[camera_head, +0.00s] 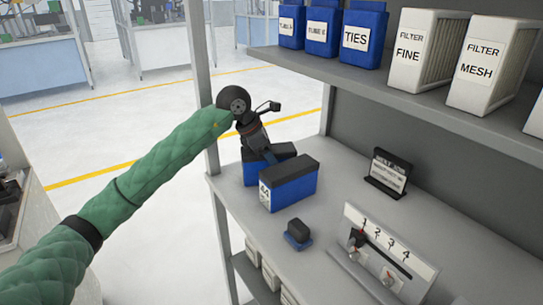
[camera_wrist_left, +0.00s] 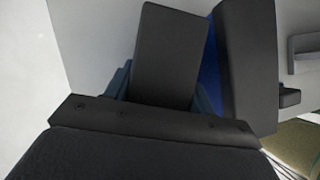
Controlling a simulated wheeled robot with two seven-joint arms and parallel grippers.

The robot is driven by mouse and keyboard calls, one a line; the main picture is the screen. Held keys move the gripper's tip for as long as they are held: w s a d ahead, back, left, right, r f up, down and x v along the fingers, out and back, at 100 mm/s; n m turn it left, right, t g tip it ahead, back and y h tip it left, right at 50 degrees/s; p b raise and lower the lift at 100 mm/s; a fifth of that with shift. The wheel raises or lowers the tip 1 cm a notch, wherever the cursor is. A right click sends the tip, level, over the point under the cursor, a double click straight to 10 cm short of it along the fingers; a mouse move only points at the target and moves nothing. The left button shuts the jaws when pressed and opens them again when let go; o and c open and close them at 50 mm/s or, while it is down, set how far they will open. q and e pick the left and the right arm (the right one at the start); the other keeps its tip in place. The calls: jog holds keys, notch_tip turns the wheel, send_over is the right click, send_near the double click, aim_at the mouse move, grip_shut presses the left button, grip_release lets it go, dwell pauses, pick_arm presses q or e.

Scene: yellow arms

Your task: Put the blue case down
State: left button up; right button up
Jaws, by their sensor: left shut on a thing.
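Two blue cases with dark lids are side by side near the left end of the grey shelf board (camera_head: 335,230). My left gripper (camera_head: 267,154) reaches down from above and is shut on the rear blue case (camera_head: 252,171). In the left wrist view this case's dark top (camera_wrist_left: 168,50) is between the fingers. The front blue case (camera_head: 290,188) has a white label and partly hides the held one. It also shows close on the right in the left wrist view (camera_wrist_left: 250,65). The held case's underside is hidden, so I cannot tell whether it touches the board. My right gripper is out of view.
A small dark block on a blue base (camera_head: 298,234), a dark sign (camera_head: 388,173) and a numbered panel (camera_head: 385,245) stand on the board. A metal post (camera_head: 205,100) rises at its left corner. The upper shelf (camera_head: 400,95) holds blue bins and filters.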

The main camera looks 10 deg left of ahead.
pick_arm(q)
jog(key=o, duration=1.3)
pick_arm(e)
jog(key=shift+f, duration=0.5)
pick_arm(q)
jog(key=shift+a+r, duration=0.1)
jog(key=shift+r, duration=0.05)
jog(key=b+v, duration=0.1)
jog(key=v, duration=0.5)
jog(key=shift+s+a+r, duration=0.1)
jog(key=shift+a+r, duration=0.15)
jog(key=shift+r, duration=0.3)
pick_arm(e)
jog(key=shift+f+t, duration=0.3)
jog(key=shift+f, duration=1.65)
